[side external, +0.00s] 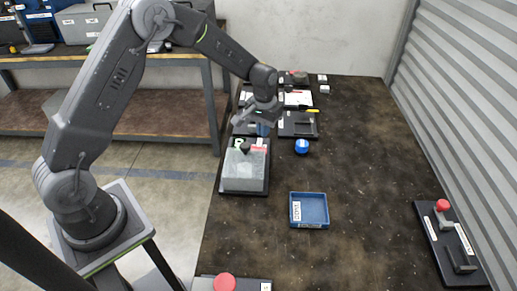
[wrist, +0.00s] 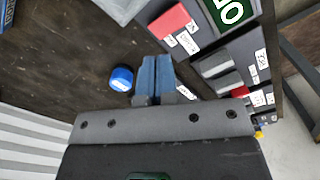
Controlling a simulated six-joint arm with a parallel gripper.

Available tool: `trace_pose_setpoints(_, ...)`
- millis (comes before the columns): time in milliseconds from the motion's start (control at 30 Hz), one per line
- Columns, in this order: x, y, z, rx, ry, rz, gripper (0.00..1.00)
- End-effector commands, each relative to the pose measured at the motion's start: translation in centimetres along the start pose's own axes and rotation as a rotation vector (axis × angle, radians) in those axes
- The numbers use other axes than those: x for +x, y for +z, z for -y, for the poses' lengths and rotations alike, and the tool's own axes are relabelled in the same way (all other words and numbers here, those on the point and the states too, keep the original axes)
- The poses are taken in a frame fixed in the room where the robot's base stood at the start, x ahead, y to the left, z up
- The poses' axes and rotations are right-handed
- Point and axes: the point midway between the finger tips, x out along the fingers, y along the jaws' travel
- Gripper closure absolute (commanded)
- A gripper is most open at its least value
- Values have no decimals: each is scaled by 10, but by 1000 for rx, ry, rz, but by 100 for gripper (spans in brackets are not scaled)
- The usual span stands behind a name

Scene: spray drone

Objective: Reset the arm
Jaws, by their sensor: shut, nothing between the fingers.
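My arm reaches over the far left part of the dark table in the side view. My gripper (side external: 262,130) points down near the left edge, beyond a grey translucent box (side external: 246,170). In the wrist view my gripper (wrist: 155,62) has its two blue fingers together, with nothing between them. A round blue cap (side external: 301,146) lies on the table to the right of the gripper; it also shows in the wrist view (wrist: 121,78), beside the fingers and apart from them.
A blue tray (side external: 325,211) sits mid-table. Several dark boards with parts (side external: 298,124) stand around the gripper. A board with a red button (side external: 442,206) is at the right, near a corrugated wall (side external: 455,90). The table's middle right is clear.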

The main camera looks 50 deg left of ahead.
Motion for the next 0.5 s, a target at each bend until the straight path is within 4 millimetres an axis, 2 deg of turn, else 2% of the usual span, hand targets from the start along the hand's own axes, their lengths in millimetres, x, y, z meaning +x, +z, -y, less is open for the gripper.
trace_pose_setpoints(433, -8, 0, 0, 0, 0, 0, 100)
trace_pose_setpoints(500, -14, 2, -1, 3, 1, -8, 100)
